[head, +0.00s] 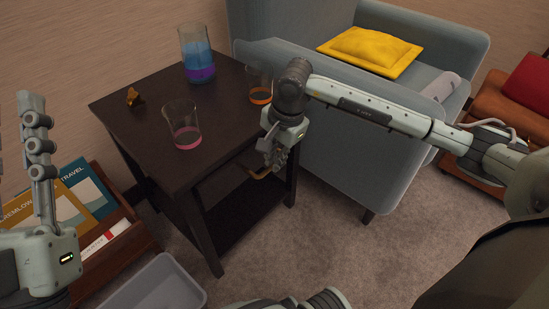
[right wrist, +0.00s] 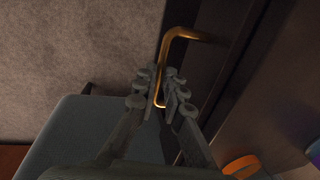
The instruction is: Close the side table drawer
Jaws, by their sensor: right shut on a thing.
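The dark side table (head: 150,88) stands in the middle of the head view, its drawer front partly hidden behind my right gripper. The brass drawer handle (head: 259,174) shows just below that gripper, and its bent bar shows in the right wrist view (right wrist: 178,36). My right gripper (head: 272,160) is shut on the handle; its fingers close around the bar in the right wrist view (right wrist: 159,92). How far the drawer stands out is hard to tell. My left gripper (head: 18,120) is raised at the left edge, empty, its fingers apart and partly out of frame.
On the tabletop stand a glass with blue and purple layers (head: 197,60), a glass with pink liquid (head: 183,130), an orange-bottomed glass (head: 260,88) and a small golden figure (head: 134,97). A grey armchair (head: 340,160) is close on the right. A magazine crate (head: 125,252) and grey bin (head: 160,285) stand left.

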